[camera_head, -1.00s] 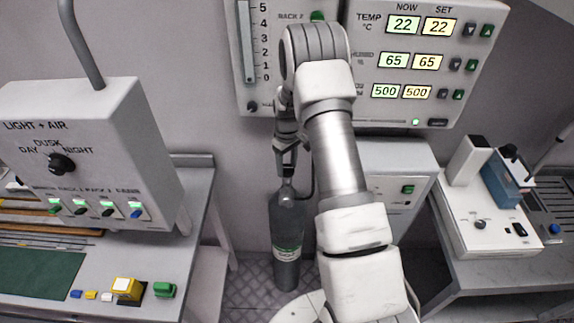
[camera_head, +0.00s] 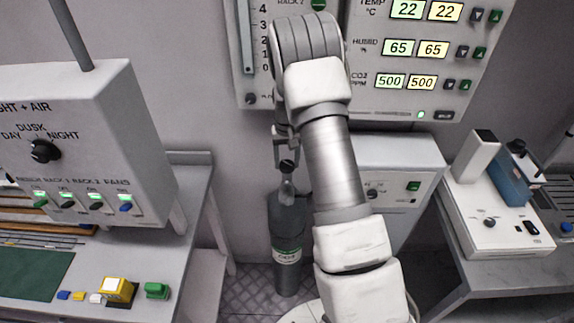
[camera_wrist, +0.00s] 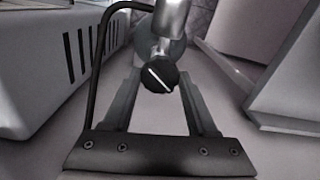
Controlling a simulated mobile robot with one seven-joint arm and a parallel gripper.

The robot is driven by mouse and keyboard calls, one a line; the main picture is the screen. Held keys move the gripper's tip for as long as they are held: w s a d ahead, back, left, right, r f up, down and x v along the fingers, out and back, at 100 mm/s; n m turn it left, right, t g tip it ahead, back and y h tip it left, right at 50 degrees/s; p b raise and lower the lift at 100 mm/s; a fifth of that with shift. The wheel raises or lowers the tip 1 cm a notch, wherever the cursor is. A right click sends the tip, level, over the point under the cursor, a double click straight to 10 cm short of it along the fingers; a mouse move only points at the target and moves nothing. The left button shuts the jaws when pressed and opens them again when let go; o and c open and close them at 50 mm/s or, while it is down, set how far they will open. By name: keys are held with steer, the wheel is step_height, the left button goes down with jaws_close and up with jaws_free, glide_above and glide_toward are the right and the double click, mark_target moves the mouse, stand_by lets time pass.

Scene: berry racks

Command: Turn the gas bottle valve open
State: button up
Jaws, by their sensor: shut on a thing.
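The dark grey gas bottle (camera_head: 286,225) stands upright on the floor between the left bench and the white cabinet. It has a green-and-white label and a grey metal neck. The round black valve knob (camera_head: 288,166) is on top. In the wrist view the knob (camera_wrist: 160,75) shows a white line slanting down to the right. My gripper (camera_head: 287,160) comes down from above with its fingers on either side of the knob. In the wrist view my gripper (camera_wrist: 160,78) is shut on the knob. My arm hides part of the space right of the bottle.
A white cabinet (camera_head: 400,170) stands close right of the bottle. The left bench (camera_head: 190,215) carries a light-and-air control box (camera_head: 80,140). A rack control panel (camera_head: 400,60) hangs on the wall behind. A dark bent tube (camera_wrist: 97,75) runs beside the gripper in the wrist view.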

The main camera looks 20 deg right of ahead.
steer(key=m+b, duration=0.1)
steer(key=m, duration=0.5)
steer(key=shift+b, duration=0.4)
steer(key=m, duration=0.7)
steer(key=shift+r+m, duration=0.1)
steer(key=shift+m, duration=0.3)
steer(key=m+p, duration=0.1)
steer(key=m, duration=0.5)
steer(key=m+p, duration=0.1)
steer(key=m, duration=0.5)
steer(key=shift+m+p, duration=0.4)
steer(key=o, duration=1.4)
steer(key=shift+c, duration=0.2)
